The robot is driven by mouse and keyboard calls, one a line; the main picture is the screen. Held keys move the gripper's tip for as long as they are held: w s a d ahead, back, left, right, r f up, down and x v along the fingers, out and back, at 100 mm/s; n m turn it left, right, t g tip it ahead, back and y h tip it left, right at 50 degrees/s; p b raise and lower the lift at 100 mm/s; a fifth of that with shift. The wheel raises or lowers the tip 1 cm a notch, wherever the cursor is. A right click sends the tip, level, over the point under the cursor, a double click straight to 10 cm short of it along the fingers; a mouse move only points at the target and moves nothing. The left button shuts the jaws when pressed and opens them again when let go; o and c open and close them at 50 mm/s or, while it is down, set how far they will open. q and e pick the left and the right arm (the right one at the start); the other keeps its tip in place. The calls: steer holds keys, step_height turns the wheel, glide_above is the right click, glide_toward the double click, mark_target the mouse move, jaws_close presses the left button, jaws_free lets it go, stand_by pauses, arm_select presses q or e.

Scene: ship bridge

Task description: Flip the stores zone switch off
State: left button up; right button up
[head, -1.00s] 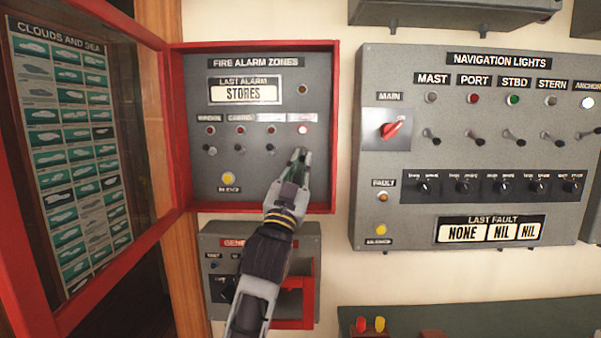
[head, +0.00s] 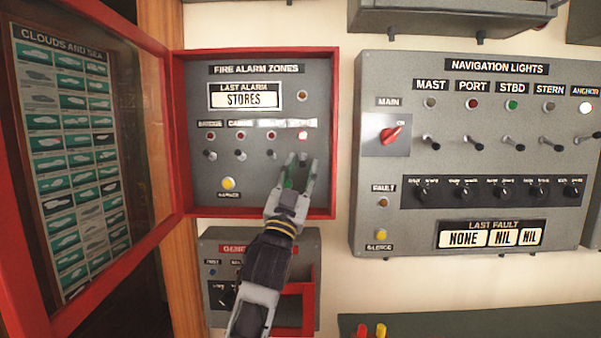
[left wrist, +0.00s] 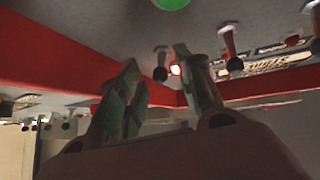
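The fire alarm zones panel (head: 205,90) is a grey box in a red frame, with a row of small toggle switches under lamps. The stores zone switch (head: 303,157) is apparently the rightmost, below a brightly lit lamp (head: 303,135); its own label is washed out. My left gripper (head: 301,163) is open at this switch, one finger on either side. Contact and the switch's exact position cannot be told. My right gripper is not in view.
The red-framed door (head: 158,60) stands open on the left. The other zone switches (head: 240,154) are close to the left of my gripper. A yellow button (head: 228,184) is lower left. The navigation lights panel (head: 370,80) is on the right, past a strip of bare wall.

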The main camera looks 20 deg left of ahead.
arm_select(q)
steer(key=v, duration=1.2)
stand_by(1.1)
stand_by(0.7)
